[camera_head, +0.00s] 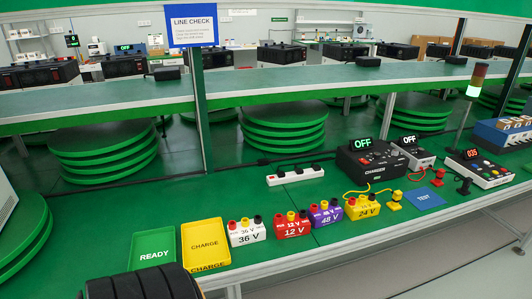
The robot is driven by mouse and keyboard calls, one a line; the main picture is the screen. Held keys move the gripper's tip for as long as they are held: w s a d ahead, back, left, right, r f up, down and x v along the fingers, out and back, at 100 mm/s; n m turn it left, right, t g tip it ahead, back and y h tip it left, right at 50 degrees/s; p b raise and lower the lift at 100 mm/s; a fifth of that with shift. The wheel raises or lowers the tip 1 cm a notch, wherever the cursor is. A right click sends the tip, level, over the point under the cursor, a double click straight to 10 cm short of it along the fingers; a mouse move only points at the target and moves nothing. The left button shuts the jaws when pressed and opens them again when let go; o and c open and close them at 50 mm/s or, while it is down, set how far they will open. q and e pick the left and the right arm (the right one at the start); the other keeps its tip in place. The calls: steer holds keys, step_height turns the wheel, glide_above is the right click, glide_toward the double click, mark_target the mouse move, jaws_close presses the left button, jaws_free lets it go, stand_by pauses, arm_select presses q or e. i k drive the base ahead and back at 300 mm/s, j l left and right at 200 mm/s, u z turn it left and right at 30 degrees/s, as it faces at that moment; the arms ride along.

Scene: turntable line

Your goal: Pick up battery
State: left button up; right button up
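Several box-shaped batteries with coloured terminals stand in a row near the front edge of the green table. From left to right they are a white 36 V battery (247,237), a red 12 V battery (293,230), a purple 48 V battery (326,218) and a yellow 24 V battery (362,211). All look upright. Neither gripper's fingers show in the view, and no gripper is seen touching a battery.
A green READY tray (138,263) and a yellow CHARGE tray (187,229) lie left of the batteries. Behind stand a white power strip (295,176) and a black charger (370,164) reading OFF. A blue TEST mat (424,198) lies right. A post and LINE CHECK sign (191,25) rise behind.

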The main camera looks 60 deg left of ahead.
mark_target(364, 207)
steer(key=u, duration=1.4)
